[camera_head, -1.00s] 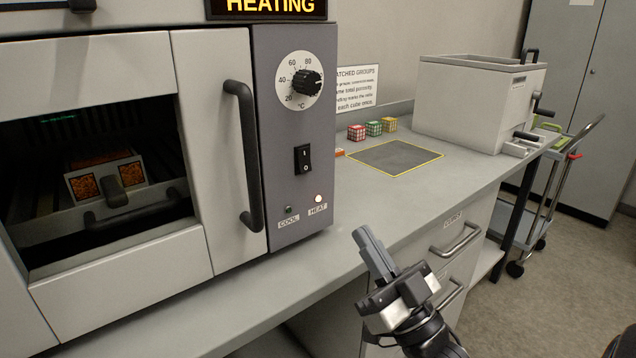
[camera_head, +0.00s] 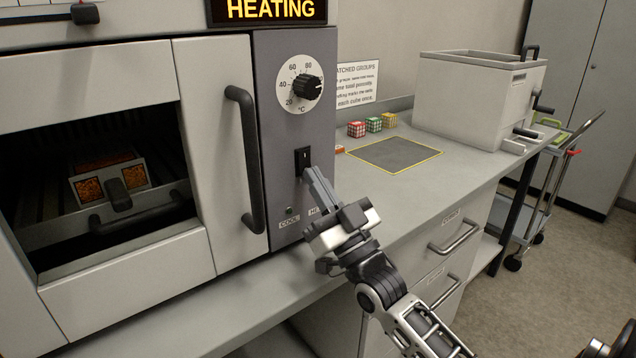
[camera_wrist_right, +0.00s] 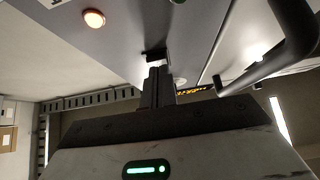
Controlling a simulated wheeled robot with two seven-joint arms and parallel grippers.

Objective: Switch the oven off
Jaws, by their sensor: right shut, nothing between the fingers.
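The oven (camera_head: 120,280) stands at the left, with a grey control panel (camera_head: 290,120) on its right side. A black rocker switch (camera_head: 302,158) sits mid-panel; its lower part is partly covered by my fingers. The sign (camera_head: 268,9) above reads HEATING in lit yellow. My right gripper (camera_head: 314,182) is shut and empty, its fingertips at the switch's lower end; I cannot tell whether they touch. In the right wrist view the fingers (camera_wrist_right: 156,88) point at the dark switch (camera_wrist_right: 154,56), and a lamp (camera_wrist_right: 94,18) on the panel glows.
A black dial (camera_head: 307,87) is above the switch and a vertical door handle (camera_head: 246,160) to its left. Small coloured cubes (camera_head: 374,124) and a yellow-edged mat (camera_head: 395,154) lie on the bench. A grey bath (camera_head: 470,100) stands further right.

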